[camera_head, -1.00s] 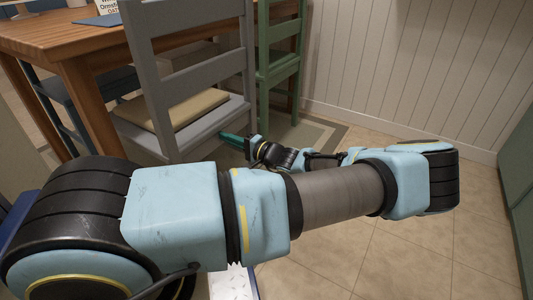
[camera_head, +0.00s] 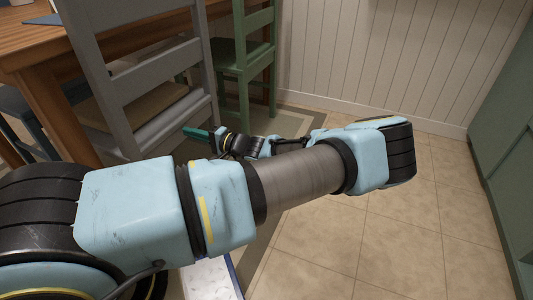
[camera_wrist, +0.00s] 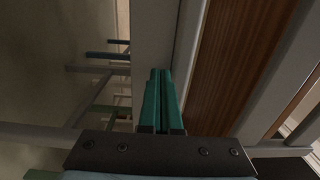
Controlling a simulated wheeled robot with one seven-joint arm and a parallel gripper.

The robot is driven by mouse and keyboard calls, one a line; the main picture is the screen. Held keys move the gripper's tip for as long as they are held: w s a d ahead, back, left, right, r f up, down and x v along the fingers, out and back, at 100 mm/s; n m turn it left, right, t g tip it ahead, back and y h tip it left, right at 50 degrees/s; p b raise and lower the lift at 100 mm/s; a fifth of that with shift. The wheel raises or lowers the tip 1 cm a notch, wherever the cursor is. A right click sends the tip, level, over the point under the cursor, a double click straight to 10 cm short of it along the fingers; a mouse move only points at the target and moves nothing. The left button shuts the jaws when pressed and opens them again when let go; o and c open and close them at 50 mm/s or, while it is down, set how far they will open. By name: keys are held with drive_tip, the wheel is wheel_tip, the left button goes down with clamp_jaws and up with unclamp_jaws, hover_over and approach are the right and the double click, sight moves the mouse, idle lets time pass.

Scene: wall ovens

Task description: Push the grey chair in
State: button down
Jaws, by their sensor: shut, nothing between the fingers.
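The grey chair (camera_head: 142,80) stands at the left of the head view, its slatted back nearest me and a tan cushion (camera_head: 150,105) on its seat. It stands beside the wooden table (camera_head: 30,60). My gripper (camera_head: 190,131) is low, by the right side of the chair seat, with its teal fingers pointing left towards the chair. In the wrist view my gripper (camera_wrist: 160,75) has its fingers together and empty, close to grey chair parts (camera_wrist: 155,35). I cannot tell whether the fingertips touch the chair.
A green chair (camera_head: 240,55) stands behind the grey one, near the white panelled wall (camera_head: 390,60). A dark blue chair (camera_head: 25,105) is at the far left. Green cabinets (camera_head: 510,140) line the right side. The tiled floor (camera_head: 400,230) at front right is clear.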

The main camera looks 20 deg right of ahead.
drive_tip(key=v, duration=1)
drive_tip(key=s+a+r+n+g+h, duration=0.1)
drive_tip(key=s+a+n+g+h, duration=0.25)
drive_tip(key=a+g, duration=0.4)
drive_tip(key=s+a+r+n+g+h, duration=0.25)
drive_tip(key=s+a+g+h, duration=0.2)
drive_tip(key=a+g, duration=0.3)
drive_tip(key=s+a+r+n+t+h+p, duration=0.1)
drive_tip(key=a+r+h+p, duration=0.1)
drive_tip(key=r+p, duration=1.7)
drive_tip(key=s+a+r+n+t+h+p, duration=0.1)
drive_tip(key=a+r+t+h+p, duration=0.1)
drive_tip(key=r+p, duration=1.7)
wheel_tip(320, 180, up, 11)
drive_tip(key=shift+s+a+f+t+h, duration=0.1)
drive_tip(key=shift+s+a+t+h, duration=0.2)
drive_tip(key=shift+a+h, duration=0.1)
